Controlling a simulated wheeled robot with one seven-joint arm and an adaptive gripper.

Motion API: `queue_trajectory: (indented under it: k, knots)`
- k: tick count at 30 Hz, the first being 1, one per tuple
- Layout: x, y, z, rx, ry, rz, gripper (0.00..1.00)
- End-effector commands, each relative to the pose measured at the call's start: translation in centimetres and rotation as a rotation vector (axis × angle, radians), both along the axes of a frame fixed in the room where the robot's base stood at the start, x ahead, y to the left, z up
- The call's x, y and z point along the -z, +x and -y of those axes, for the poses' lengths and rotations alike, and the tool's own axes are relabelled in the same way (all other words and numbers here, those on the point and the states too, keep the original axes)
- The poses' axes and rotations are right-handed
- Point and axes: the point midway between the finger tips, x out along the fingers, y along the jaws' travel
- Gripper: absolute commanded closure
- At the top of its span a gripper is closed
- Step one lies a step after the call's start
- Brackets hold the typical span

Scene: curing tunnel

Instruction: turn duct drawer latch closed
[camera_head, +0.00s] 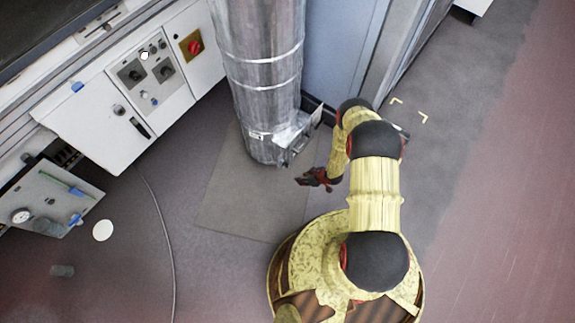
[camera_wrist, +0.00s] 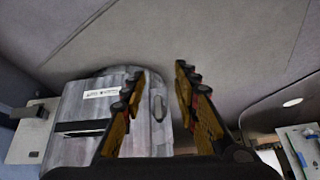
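The silver duct (camera_head: 262,75) stands upright, with a small boxy metal fitting (camera_head: 292,132) sticking out low on its right side. In the wrist view the grey metal duct (camera_wrist: 75,108) fills the left and centre, with a white label, a dark slot and an oval part on its right edge. A pale plate with a dark bar (camera_wrist: 30,132) stands out at its left. I cannot tell for certain which part is the latch. My gripper (camera_head: 306,181) is just right of and below the duct foot, apart from it. In the wrist view my gripper (camera_wrist: 158,72) has its fingers spread, with nothing between them.
A white control cabinet (camera_head: 120,125) with a red switch (camera_head: 194,46) stands left of the duct. A tall grey panel (camera_head: 342,45) rises behind it. A gauge panel (camera_head: 48,200) is at far left. A thin cable (camera_head: 166,225) crosses the floor. Floor right of my arm is clear.

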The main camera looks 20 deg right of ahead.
Motion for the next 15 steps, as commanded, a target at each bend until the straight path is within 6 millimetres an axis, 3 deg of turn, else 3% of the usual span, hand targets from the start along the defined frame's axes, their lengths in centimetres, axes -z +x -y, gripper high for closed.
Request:
queue_trajectory:
  k: [1,3,8,15]
  knots:
    - [-0.8,1.8,-0.4,-0.018,0.018,0.061,0.7]
    - [-2.0,3.6,-1.1,-0.039,0.046,0.13,0.7]
    - [-3.7,5.2,-2.3,-0.058,0.092,0.217,0.7]
    - [-2.2,6.7,-3.4,-0.062,0.097,0.232,0.7]
